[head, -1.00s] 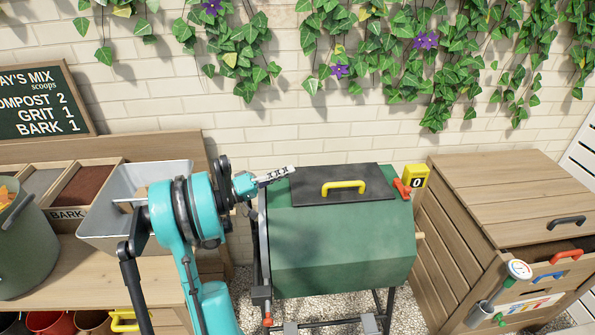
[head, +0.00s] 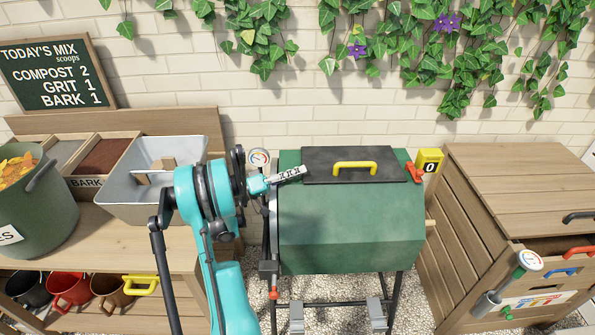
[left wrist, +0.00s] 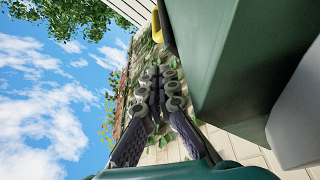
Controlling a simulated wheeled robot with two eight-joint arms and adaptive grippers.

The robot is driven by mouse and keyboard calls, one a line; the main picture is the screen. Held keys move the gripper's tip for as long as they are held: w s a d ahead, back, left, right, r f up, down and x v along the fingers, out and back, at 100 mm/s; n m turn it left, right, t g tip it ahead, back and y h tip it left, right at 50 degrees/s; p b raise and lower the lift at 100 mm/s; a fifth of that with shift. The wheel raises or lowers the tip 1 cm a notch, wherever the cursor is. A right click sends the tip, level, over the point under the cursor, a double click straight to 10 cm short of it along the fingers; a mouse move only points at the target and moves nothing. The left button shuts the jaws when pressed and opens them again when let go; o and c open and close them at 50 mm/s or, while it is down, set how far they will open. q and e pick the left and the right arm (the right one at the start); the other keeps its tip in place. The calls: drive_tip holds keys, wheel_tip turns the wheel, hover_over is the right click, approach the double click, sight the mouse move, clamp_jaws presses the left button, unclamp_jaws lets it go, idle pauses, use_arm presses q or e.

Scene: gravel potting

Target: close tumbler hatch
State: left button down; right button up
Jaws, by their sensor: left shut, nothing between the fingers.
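The green tumbler (head: 350,235) stands on a dark metal frame. Its dark hatch (head: 320,166) with a yellow handle (head: 355,168) lies flat along the drum's top; I cannot tell if it is fully seated. A red latch (head: 415,172) sits at the hatch's right end. My left gripper (head: 303,169) is shut and empty, its tips at the hatch's left edge in the head view; contact is unclear. In the left wrist view the shut fingers (left wrist: 155,78) point along the wall, with the drum (left wrist: 215,50) to their right and the yellow handle (left wrist: 164,25) beyond. My right gripper is out of view.
A grey bin (head: 130,205) and a green bucket (head: 45,215) stand on the wooden bench left of the tumbler. A round gauge (head: 257,158) is close to the left gripper. A yellow counter reading 0 (head: 429,161) and a wooden cabinet (head: 500,190) are on the right.

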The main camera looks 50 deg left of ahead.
use_arm(q)
wheel_tip(320, 180, up, 10)
drive_tip(key=w+d+f+g, duration=0.1)
drive_tip(key=w+d+g, duration=0.2)
drive_tip(key=d, duration=0.5)
drive_tip(key=w+d+f+g, duration=0.2)
drive_tip(key=w+d, duration=0.1)
drive_tip(key=d, duration=0.5)
drive_tip(key=s+d+f+m+g+y, duration=0.1)
drive_tip(key=s+d+f+g+y, duration=0.2)
drive_tip(key=d, duration=0.6)
drive_tip(key=s+d+f+m+g+y, duration=0.1)
drive_tip(key=s+d+f+g, duration=0.25)
drive_tip(key=d, duration=0.55)
drive_tip(key=s+d+f+m+y, duration=0.1)
drive_tip(key=s+f+m+y, duration=0.1)
drive_tip(key=s, duration=0.3)
drive_tip(key=s+d+f+m+y, duration=0.1)
drive_tip(key=s+d+m+y, duration=0.1)
drive_tip(key=s, duration=0.3)
drive_tip(key=shift+s+f+y, duration=0.3)
drive_tip(key=shift+s+f, duration=0.05)
drive_tip(key=shift+s, duration=0.05)
